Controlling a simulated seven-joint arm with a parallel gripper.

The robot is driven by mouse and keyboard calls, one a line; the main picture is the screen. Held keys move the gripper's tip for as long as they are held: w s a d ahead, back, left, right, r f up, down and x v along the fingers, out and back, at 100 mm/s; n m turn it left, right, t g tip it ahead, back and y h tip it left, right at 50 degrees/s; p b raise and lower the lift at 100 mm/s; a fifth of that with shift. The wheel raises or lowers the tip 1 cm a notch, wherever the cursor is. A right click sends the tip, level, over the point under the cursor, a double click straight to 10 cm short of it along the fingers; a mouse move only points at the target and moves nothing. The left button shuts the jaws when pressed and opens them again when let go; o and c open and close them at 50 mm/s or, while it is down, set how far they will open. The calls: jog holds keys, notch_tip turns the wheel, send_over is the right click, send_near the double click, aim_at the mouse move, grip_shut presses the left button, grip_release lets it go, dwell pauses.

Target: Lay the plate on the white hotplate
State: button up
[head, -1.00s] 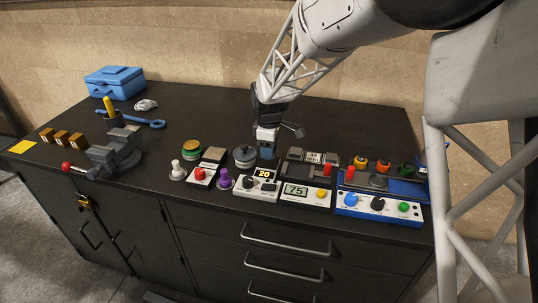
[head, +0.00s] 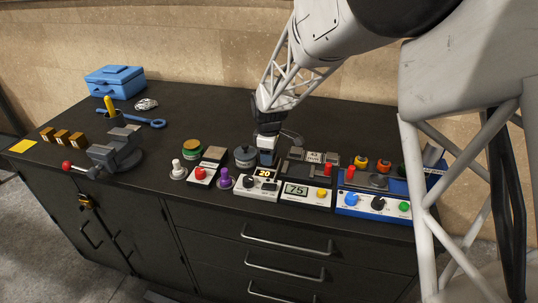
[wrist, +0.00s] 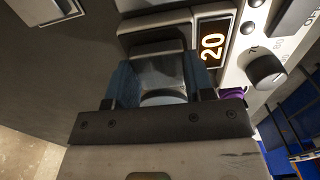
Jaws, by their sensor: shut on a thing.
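My gripper (head: 267,158) points down just behind the white hotplate (head: 256,195), which has an orange display reading 20 and dark knobs. In the wrist view my blue fingers (wrist: 157,85) are shut on a grey, shiny metal piece, which looks like the plate (wrist: 158,68). The hotplate (wrist: 232,72) shows beyond the fingers at the upper right of that view. In the head view the plate is mostly hidden by my gripper. I cannot tell whether it touches the hotplate.
A unit reading 75 (head: 305,196) and a blue unit with knobs (head: 345,210) stand to the right. A grey round pot (head: 245,157), purple knob (head: 224,178) and red button box (head: 200,176) stand close on the left. A vise (head: 118,150) is farther left.

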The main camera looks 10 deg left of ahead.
jog(key=shift+f, duration=0.15)
jog(key=o, duration=1.1)
notch_tip(320, 180, up, 12)
jog(key=shift+r, duration=0.2)
dwell(0.9)
